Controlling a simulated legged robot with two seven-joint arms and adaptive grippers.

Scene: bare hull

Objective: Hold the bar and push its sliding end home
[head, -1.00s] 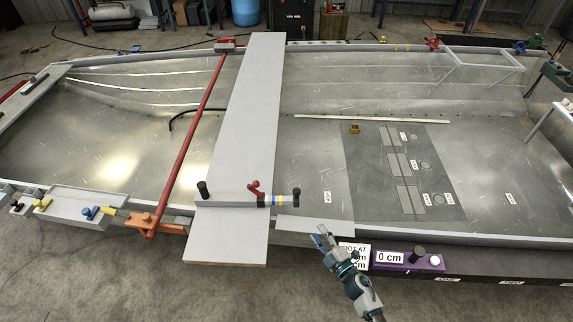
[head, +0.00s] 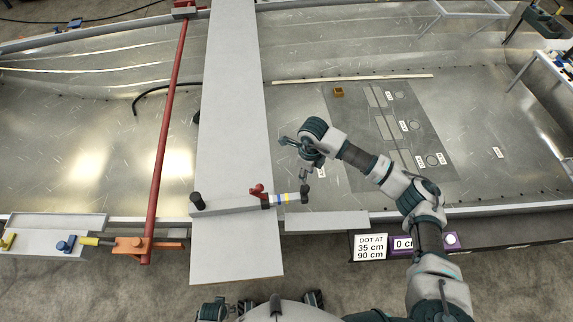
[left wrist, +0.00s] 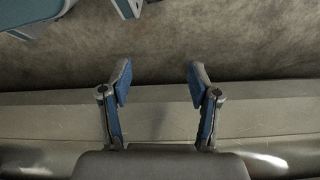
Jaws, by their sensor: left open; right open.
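A grey bar (head: 232,208) lies across the near part of a wide grey plank. It has a black knob (head: 196,201) at its left end and a red lever (head: 257,191) near its right. A thin sliding end (head: 284,198) with white, yellow and blue bands sticks out right, tipped by a black knob (head: 304,194). My right gripper (head: 292,159) is open and empty, above and beyond the sliding end, apart from it.
The plank (head: 232,100) spans the hull. A sign reading 35 cm, 90 cm (head: 370,247) and a purple block (head: 425,243) stand at the near edge.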

